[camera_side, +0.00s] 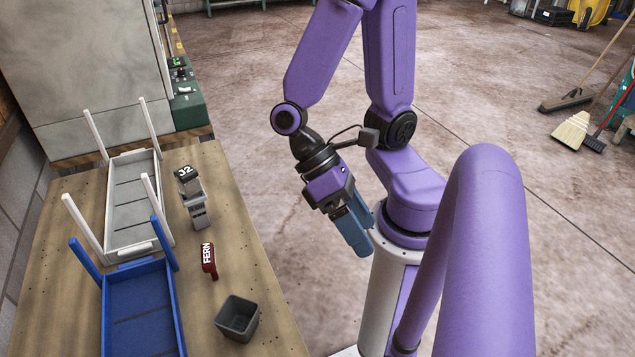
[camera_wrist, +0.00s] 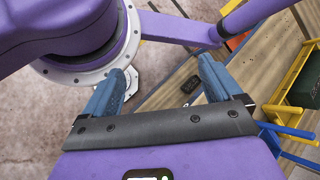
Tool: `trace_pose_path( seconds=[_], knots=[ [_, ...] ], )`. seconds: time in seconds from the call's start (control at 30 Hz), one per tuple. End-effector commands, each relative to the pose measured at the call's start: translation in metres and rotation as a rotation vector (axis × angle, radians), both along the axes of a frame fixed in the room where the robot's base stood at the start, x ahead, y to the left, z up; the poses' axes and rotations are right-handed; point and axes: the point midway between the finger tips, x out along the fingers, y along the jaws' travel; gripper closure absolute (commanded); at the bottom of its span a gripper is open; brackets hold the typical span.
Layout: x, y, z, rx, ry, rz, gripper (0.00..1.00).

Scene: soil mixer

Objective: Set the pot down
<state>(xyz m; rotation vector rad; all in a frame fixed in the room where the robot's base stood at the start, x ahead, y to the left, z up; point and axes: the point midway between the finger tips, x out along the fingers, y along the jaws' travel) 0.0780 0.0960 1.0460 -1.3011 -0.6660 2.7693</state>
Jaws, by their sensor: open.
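A dark grey square pot (camera_side: 238,318) stands upright on the wooden table (camera_side: 250,250), near its front edge, in the side view. Its inside looks empty. My gripper (camera_side: 362,240) hangs off to the right of the table, over the floor, apart from the pot and pointing downward. In the wrist view my gripper (camera_wrist: 160,66) shows two blue fingers spread apart with nothing between them. A small dark object (camera_wrist: 190,84) lies beyond the right finger there; I cannot tell if it is the pot.
A blue tray (camera_side: 140,305) and a white tray (camera_side: 135,200), both with upright posts, stand on the table's left. A red FERN tag (camera_side: 208,260) lies behind the pot. A grey holder with a 32 label (camera_side: 192,195) stands farther back.

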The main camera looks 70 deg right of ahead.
Motion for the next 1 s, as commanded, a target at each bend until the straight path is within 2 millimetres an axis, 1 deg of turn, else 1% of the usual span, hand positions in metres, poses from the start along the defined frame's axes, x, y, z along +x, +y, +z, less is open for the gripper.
trace_pose_path(
  seconds=[0.03, 0.1, 0.2, 0.3, 0.43, 0.6, 1.0],
  knots=[
    [0.005, -0.009, 0.001, 0.020, -0.096, 0.104, 0.08],
    [0.016, -0.021, 0.002, 0.038, -0.225, 0.241, 0.08],
    [0.036, -0.034, 0.006, 0.063, -0.409, 0.419, 0.08],
    [0.056, -0.040, 0.012, 0.085, -0.570, 0.561, 0.08],
    [0.076, -0.042, 0.021, 0.103, -0.716, 0.679, 0.08],
    [0.086, -0.042, 0.026, 0.111, -0.787, 0.735, 0.08],
    [0.086, -0.043, 0.026, 0.108, -0.786, 0.736, 0.08]
  ],
)
